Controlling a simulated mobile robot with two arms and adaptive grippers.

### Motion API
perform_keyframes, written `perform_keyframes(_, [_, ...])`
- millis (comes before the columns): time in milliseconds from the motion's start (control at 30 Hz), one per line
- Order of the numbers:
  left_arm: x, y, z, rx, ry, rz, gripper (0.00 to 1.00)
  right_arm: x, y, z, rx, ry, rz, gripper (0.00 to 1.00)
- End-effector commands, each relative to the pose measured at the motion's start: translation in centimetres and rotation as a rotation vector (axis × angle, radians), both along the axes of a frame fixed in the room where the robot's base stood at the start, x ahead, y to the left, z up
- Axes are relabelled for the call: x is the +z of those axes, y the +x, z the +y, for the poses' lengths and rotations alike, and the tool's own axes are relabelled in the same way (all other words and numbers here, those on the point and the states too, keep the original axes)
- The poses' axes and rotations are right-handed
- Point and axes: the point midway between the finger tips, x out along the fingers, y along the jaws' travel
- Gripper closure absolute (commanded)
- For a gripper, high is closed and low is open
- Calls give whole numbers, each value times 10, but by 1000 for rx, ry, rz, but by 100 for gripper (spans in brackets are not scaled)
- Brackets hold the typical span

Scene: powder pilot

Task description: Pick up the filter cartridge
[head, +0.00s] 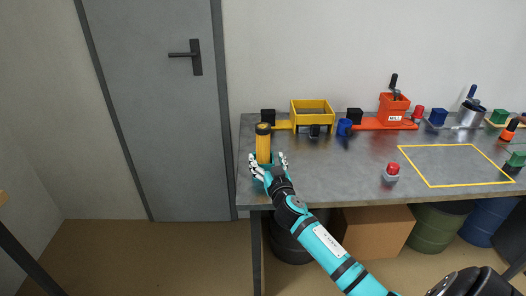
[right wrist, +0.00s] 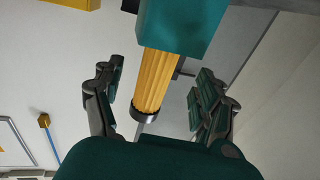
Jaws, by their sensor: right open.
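The filter cartridge (head: 263,146) is a yellow ribbed cylinder with a dark cap, upright at the left end of the grey workbench (head: 330,180). A teal block (right wrist: 185,25) is around or against one end of it in the right wrist view, where the cartridge (right wrist: 158,80) also shows a dark ring at its other end. My right gripper (head: 268,158) is open, with its fingers on either side of the cartridge. In the right wrist view gaps show between both fingers and the cartridge. My left gripper is not in view.
A yellow outline (head: 430,186) marks a clear bench area. A grey door (head: 150,110) is at left.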

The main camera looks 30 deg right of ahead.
Motion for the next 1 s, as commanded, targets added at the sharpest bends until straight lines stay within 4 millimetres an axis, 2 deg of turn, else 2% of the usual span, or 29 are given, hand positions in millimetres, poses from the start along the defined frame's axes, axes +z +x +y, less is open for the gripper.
perform_keyframes(267, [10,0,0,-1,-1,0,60,10,30,-13,-2,-2,0,26])
perform_keyframes(400, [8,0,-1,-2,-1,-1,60,6,46,-17,0,-1,1,26])
perform_keyframes(700, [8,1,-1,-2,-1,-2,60,6,50,-19,0,0,1,26])
perform_keyframes(1000, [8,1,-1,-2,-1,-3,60,6,50,-19,0,0,1,64])
